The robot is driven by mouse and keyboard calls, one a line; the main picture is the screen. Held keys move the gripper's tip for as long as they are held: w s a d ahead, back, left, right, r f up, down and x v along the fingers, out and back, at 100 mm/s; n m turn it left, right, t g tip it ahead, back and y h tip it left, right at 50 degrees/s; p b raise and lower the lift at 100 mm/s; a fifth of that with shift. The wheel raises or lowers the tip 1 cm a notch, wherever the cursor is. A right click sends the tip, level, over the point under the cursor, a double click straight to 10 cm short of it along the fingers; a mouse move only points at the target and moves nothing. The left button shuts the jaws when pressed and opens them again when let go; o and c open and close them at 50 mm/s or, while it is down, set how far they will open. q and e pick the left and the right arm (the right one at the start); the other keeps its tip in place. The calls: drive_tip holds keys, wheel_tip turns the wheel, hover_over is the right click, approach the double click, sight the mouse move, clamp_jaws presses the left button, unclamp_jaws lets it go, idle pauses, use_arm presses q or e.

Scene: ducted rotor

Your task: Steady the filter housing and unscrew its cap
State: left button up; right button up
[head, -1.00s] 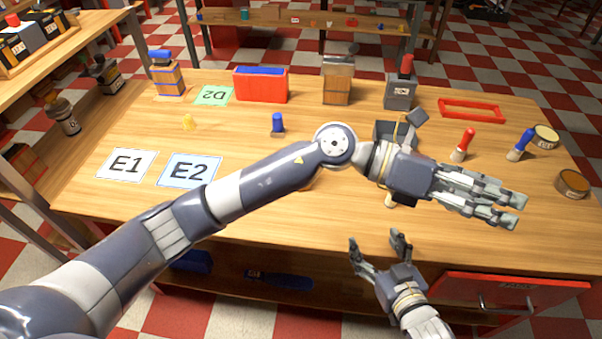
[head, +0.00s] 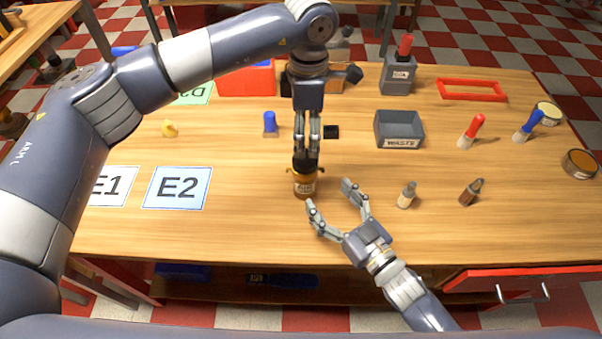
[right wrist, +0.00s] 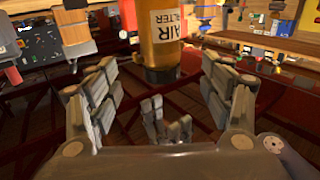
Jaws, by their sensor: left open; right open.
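The filter housing (head: 305,186) is an amber, upright cylinder with a white label, standing on the wooden table. Its dark cap (head: 305,162) is on top, partly hidden by my left fingertips. My left gripper (head: 308,146) points down at the cap from above, open; whether it touches the cap cannot be told. My right gripper (head: 330,204) is open at the housing's lower right, its fingers pointing toward it. In the right wrist view the housing (right wrist: 162,45), with its "AIR FILTER" label, shows ahead between and beyond the spread fingers.
A grey waste bin (head: 399,131) stands to the right, with two small bottles (head: 407,195) (head: 471,192) in front of it. Red-handled (head: 472,131) and blue-handled (head: 528,125) brushes stand farther right. The E2 card (head: 178,188) lies left. A blue-topped piece (head: 270,124) stands behind left.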

sight(312, 178)
use_arm(q)
drive_tip(key=shift+w+a+f, duration=0.15)
drive_tip(key=shift+a, duration=0.05)
use_arm(e)
drive_tip(key=x, duration=0.9)
drive_tip(key=shift+f, duration=0.1)
use_arm(q)
drive_tip(key=shift+d, duration=0.1)
use_arm(e)
drive_tip(key=shift+w+a, duration=0.25)
drive_tip(key=shift+w, duration=0.1)
drive_tip(key=shift+w+a, duration=0.1)
drive_tip(key=shift+w, duration=0.05)
